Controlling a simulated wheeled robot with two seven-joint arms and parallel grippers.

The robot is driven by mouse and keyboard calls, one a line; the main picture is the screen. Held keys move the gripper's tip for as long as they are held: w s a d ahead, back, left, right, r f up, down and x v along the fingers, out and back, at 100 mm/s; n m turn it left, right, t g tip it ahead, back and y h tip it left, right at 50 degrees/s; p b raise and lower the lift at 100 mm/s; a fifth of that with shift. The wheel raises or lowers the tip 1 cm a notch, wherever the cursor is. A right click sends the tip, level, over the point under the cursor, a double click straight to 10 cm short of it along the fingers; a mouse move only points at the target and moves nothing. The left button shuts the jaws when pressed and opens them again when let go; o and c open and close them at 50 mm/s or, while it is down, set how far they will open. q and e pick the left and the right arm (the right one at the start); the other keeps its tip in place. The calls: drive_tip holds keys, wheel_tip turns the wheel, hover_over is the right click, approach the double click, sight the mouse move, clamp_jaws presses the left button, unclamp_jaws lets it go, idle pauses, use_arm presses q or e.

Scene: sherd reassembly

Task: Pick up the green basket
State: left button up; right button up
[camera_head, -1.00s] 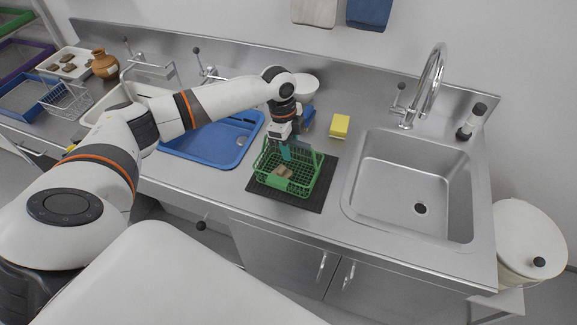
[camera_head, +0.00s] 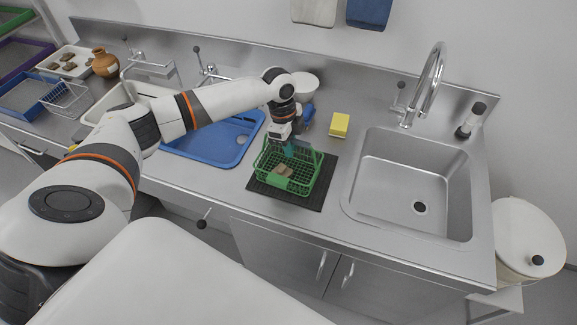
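The green basket (camera_head: 270,177) stands on a dark mat (camera_head: 310,201) on the steel counter, left of the sink. Its wire-like walls are open at the top, and brown sherds (camera_head: 283,171) lie inside. My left gripper (camera_head: 288,150) points down at the basket's back part, its fingers low at the rim or handle. The fingertips are small and partly hidden by the basket, so I cannot tell whether they are closed on it. My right gripper is out of view.
A blue tub (camera_head: 212,144) lies to the left of the basket. A yellow sponge (camera_head: 340,124) and a white bowl (camera_head: 304,85) are behind it. The steel sink (camera_head: 375,190) with a tall tap (camera_head: 432,85) is to the right.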

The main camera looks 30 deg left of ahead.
use_arm(q)
clamp_jaws()
